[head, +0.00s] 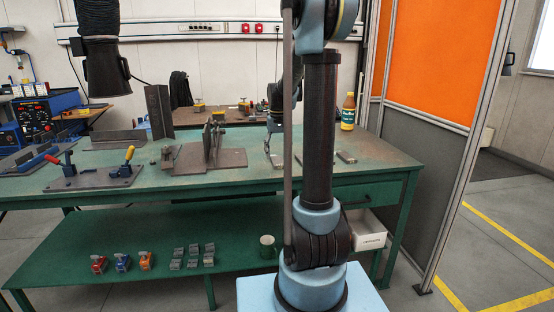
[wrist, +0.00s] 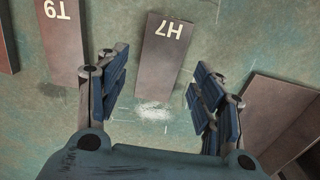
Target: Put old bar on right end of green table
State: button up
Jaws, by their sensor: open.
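In the wrist view, a dark brown bar marked H7 (wrist: 165,52) lies on the worn green table (wrist: 165,140). A second brown bar marked T9 (wrist: 62,40) lies to its left. I see no label reading "old", so I cannot tell which bar is the old one. My gripper (wrist: 160,72) is open and empty, its blue-padded fingers on either side of the H7 bar's near end. In the head view, the green table (head: 385,160) stretches across. My gripper (head: 274,128) is over its right half, partly hidden by my arm.
A brown metal piece (wrist: 285,120) lies right of the gripper in the wrist view. In the head view, a bottle (head: 348,112) stands at the table's back right and a small block (head: 347,157) lies near it. A clamp plate (head: 95,178) sits at the left. The front right corner looks bare.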

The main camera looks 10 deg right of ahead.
aim_at(278, 160)
notch_tip(278, 160, up, 9)
jog(key=s, duration=1.1)
jog(key=s+f+t, duration=0.1)
jog(key=s+f, duration=0.7)
jog(key=s, duration=0.4)
jog(key=s+f+t, duration=0.1)
jog(key=s+f, duration=0.7)
jog(key=s, duration=0.3)
jog(key=shift+s+a+f, duration=0.2)
jog(key=shift+s+f, duration=0.1)
jog(key=shift+s, duration=0.1)
